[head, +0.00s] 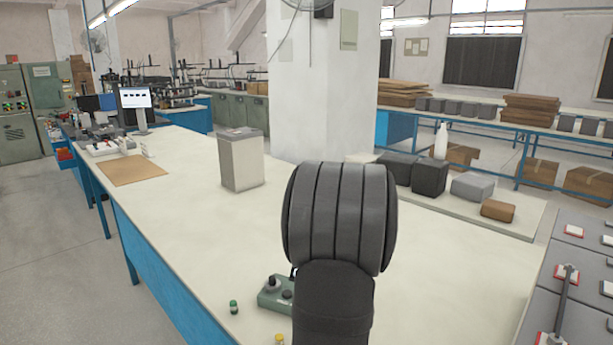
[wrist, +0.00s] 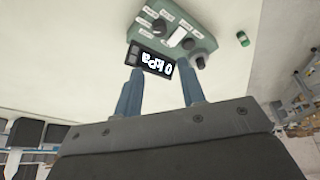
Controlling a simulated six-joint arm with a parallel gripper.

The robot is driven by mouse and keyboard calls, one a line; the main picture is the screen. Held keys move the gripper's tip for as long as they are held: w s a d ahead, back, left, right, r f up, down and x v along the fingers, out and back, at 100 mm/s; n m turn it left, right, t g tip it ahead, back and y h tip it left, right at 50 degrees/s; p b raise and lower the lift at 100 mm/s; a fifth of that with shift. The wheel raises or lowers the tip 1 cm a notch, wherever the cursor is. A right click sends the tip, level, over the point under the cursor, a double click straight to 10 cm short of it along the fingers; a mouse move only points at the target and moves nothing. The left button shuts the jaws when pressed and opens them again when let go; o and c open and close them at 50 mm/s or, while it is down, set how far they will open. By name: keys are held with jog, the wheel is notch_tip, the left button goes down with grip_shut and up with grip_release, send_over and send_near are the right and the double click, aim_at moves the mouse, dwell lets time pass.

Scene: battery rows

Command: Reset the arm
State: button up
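My gripper (wrist: 161,72) shows in the wrist view with its two blue-grey fingers apart and nothing visible between them. Beyond the fingertips is a green control box (wrist: 193,22) with knobs and a dark display (wrist: 150,59) reading "0 kPa". I cannot tell how far the fingers are from it. In the head view my arm hides the gripper and part of the green box (head: 270,300). A small green battery-like cylinder (head: 233,307) stands left of the box; it also shows in the wrist view (wrist: 243,38). A yellow-topped one (head: 280,339) is at the bottom edge.
The long pale table (head: 190,230) is mostly clear. A grey bin (head: 241,160) stands at its middle, and a brown mat (head: 132,171) lies at the far left. Dark boxes (head: 430,178) and a white bottle (head: 441,141) stand right. Grey panels (head: 590,275) with switches are at lower right.

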jog(key=x, duration=1.6)
jog(key=shift+f, duration=0.1)
jog(key=shift+s+m+h, duration=0.15)
jog(key=shift+m+h, duration=0.15)
jog(key=shift+m, duration=0.3)
jog(key=shift+a+m+t+h, duration=0.15)
jog(key=shift+m+h, duration=0.3)
jog(key=shift+m, duration=0.7)
jog(key=shift+d+m+t+h, duration=0.15)
jog(key=shift+m+h, duration=0.3)
jog(key=shift+m, duration=0.7)
jog(key=shift+a+m+h, duration=0.1)
jog(key=shift+m+h, duration=0.45)
jog(key=shift+m, duration=0.9)
jog(key=shift+a+m+h, duration=0.1)
jog(key=shift+m+h, duration=0.45)
jog(key=shift+m, duration=0.9)
